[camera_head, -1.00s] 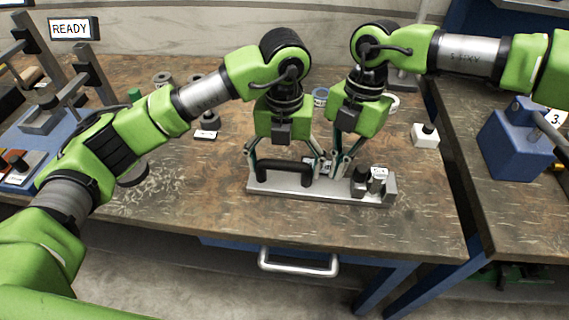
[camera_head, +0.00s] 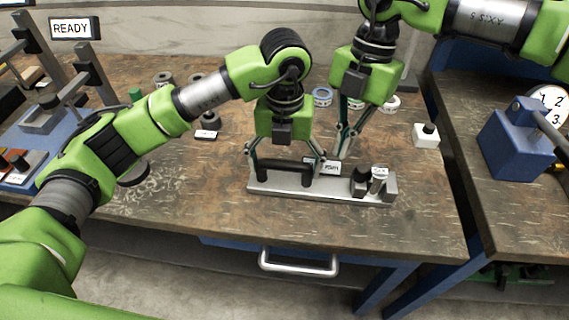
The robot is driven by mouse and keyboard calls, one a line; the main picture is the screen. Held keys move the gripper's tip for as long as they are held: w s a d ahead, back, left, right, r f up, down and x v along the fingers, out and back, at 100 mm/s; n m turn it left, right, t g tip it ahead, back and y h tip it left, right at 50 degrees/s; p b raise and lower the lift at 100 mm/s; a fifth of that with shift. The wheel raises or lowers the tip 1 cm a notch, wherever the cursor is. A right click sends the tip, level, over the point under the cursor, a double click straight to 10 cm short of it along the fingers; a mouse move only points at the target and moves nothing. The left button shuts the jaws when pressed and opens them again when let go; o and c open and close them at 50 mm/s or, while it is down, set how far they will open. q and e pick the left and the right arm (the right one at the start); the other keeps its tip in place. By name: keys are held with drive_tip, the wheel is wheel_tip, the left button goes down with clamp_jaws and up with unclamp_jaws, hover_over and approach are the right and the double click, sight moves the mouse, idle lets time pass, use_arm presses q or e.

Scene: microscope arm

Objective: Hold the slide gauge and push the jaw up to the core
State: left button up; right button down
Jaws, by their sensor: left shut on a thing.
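The slide gauge (camera_head: 330,190) is a long silver bar lying near the front of the wooden table. A black handle (camera_head: 285,167) stands at its left end. At its right end are a dark block (camera_head: 360,181), a small labelled cylinder (camera_head: 379,180) and a silver end block (camera_head: 391,188). I cannot tell which is jaw or core. My left gripper (camera_head: 286,165) reaches down and is shut on the black handle. A small white label (camera_head: 325,168) shows behind the bar.
A white block with a black knob (camera_head: 427,135) stands to the right. Tape-like rings (camera_head: 322,96) and dark weights (camera_head: 207,121) lie further back. A blue box (camera_head: 517,145) is on the right bench. The table in front of the gauge is clear.

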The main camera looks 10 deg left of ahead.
use_arm(q)
drive_tip(key=o, duration=1.9)
drive_tip(key=shift+d, duration=0.1)
